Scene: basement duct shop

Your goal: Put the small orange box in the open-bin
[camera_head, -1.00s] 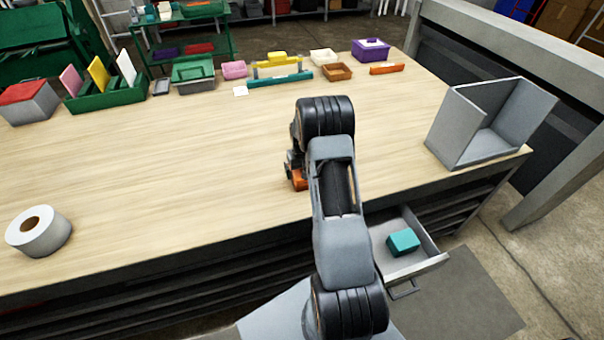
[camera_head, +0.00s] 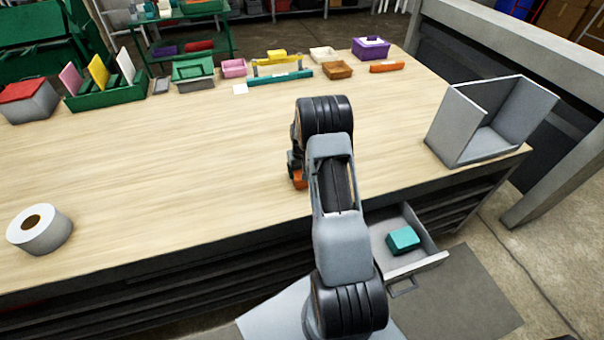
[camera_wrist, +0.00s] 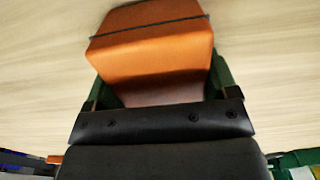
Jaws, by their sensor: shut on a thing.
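The small orange box (camera_wrist: 155,55) fills the space between the fingers in the wrist view. In the head view only a bit of it (camera_head: 299,180) shows beside my arm. My gripper (camera_wrist: 160,88) is shut on the box, with a finger on each side. The wood table top lies behind it in the wrist view; I cannot tell the gap between them. The open-bin is probably the grey open-sided bin (camera_head: 455,128) at the table's right end. It looks empty from here and stands to the right of my gripper.
An open drawer (camera_head: 437,258) with a teal box (camera_head: 402,240) juts out below the table's front edge. A white roll (camera_head: 40,230) lies at the left. Small bins and a green rack (camera_head: 118,95) line the back. The middle of the table is clear.

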